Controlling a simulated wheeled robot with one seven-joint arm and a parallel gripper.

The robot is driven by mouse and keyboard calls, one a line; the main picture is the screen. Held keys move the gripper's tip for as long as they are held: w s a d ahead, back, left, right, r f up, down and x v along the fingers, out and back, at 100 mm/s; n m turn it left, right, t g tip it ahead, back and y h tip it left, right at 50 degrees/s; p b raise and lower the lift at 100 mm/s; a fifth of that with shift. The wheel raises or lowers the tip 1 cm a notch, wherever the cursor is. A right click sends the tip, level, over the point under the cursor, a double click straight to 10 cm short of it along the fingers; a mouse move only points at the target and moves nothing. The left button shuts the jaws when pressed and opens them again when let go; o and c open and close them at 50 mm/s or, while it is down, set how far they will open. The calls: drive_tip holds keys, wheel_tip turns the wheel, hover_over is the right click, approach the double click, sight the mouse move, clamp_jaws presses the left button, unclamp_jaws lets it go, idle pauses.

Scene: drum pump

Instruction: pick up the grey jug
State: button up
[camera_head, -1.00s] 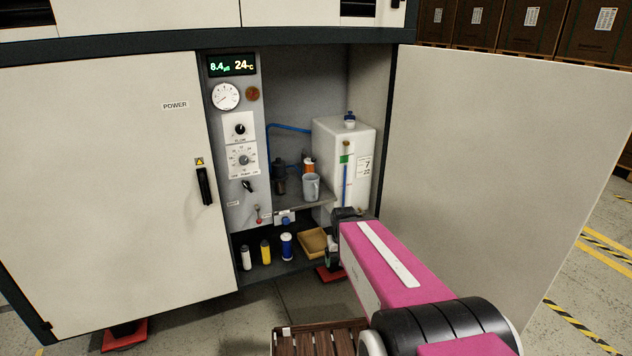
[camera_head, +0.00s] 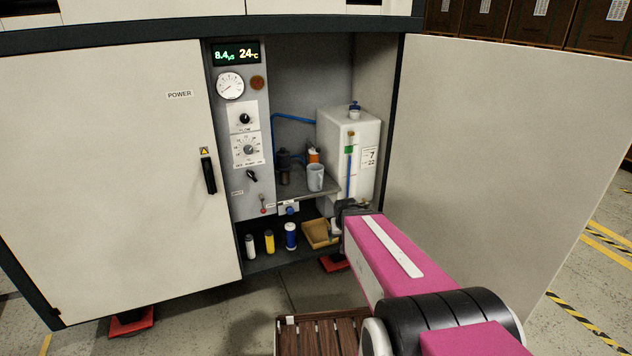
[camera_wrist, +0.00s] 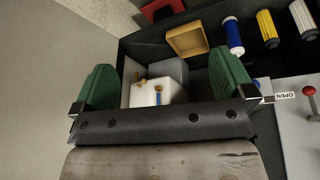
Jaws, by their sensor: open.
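The grey jug (camera_head: 316,177) stands upright on the shelf inside the open cabinet, left of a white tank (camera_head: 341,150). My gripper (camera_wrist: 165,82) is open, with its two green fingers apart and nothing held between them. A white block with a brass-coloured fitting (camera_wrist: 157,92) shows beyond the gap between the fingers in the wrist view. In the head view the end of my arm is low and right of the jug, below the tank, and my fingers are mostly hidden. I cannot make out the jug in the wrist view.
The metal shelf (camera_head: 297,190) sits above a lower bay with a yellow-brown tray (camera_head: 318,233) and white, yellow and blue cylinders (camera_head: 270,242). A control panel (camera_head: 243,190) is left of the opening. The open door (camera_head: 510,150) stands on the right.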

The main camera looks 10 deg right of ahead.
drive_tip(key=w+t, duration=0.7)
drive_tip(key=w, duration=0.7)
drive_tip(key=n+t+y, duration=0.3)
drive_tip(key=t+y, duration=0.1)
drive_tip(key=t, duration=0.3)
approach(320, 186)
drive_tip(key=w, duration=0.3)
drive_tip(key=shift+w+a+f, duration=0.1)
drive_tip(key=shift+w+a, duration=0.3)
drive_tip(key=shift+w, duration=1.3)
drive_tip(key=shift+w+a+f, duration=0.1)
drive_tip(key=shift+w+a, duration=0.3)
drive_tip(key=shift+w, duration=1.3)
drive_tip(key=shift+w+a+f, duration=0.1)
drive_tip(key=shift+w+a, duration=0.35)
drive_tip(key=shift+w, duration=1.25)
drive_tip(key=shift+r, duration=0.1)
drive_tip(key=c, duration=1.4)
drive_tip(key=shift+r, duration=0.1)
